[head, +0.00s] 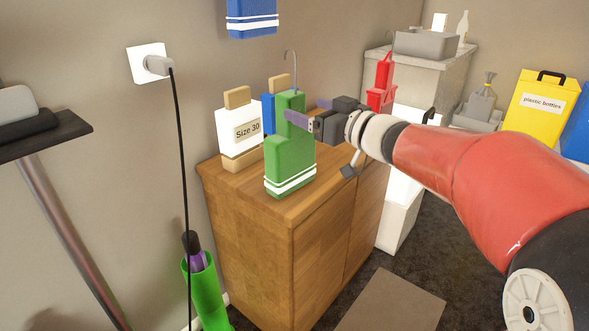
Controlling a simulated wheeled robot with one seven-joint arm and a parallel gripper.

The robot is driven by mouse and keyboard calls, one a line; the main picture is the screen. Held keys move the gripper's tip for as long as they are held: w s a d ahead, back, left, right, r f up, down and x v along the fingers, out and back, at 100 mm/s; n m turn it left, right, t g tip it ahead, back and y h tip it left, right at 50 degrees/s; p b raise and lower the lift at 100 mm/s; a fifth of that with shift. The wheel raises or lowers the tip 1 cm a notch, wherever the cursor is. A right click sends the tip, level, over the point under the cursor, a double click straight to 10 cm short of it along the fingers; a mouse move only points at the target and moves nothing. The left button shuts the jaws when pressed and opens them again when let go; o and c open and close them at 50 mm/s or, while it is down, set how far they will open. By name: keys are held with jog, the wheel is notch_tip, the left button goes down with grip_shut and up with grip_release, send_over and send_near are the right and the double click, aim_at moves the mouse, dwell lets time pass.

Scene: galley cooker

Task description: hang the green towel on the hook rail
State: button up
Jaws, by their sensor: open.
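The green towel (288,155), with white stripes near its lower edge, stands upright on the wooden cabinet top (237,185). A thin grey wire hook rises from its top. My gripper (307,111) reaches in from the right at the towel's upper part. Its jaws are open; one purple finger shows in front of the towel and the other lies beyond, partly hidden. I cannot tell whether either finger touches it. No hook rail shows clearly. A blue striped towel (252,18) is at the wall, cut off by the top edge.
A white "Size 30" package (240,130) and a blue item (268,114) stand behind the green towel. A plug with a black cable (178,140) hangs at left. A dark shelf (60,138) juts out farther left. The cabinet's front left top is clear.

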aim_at(286, 105)
jog(key=shift+a+f, duration=0.1)
jog(key=shift+a, duration=0.15)
jog(key=shift+w+a, duration=0.25)
jog(key=x, duration=0.7)
jog(key=shift+d+f, duration=0.1)
jog(key=shift+f, duration=0.2)
jog(key=c, duration=1.4)
notch_tip(286, 105, up, 20)
jog(key=shift+r+p, duration=0.1)
jog(key=shift+p, duration=1.1)
jog(key=shift+r, duration=0.1)
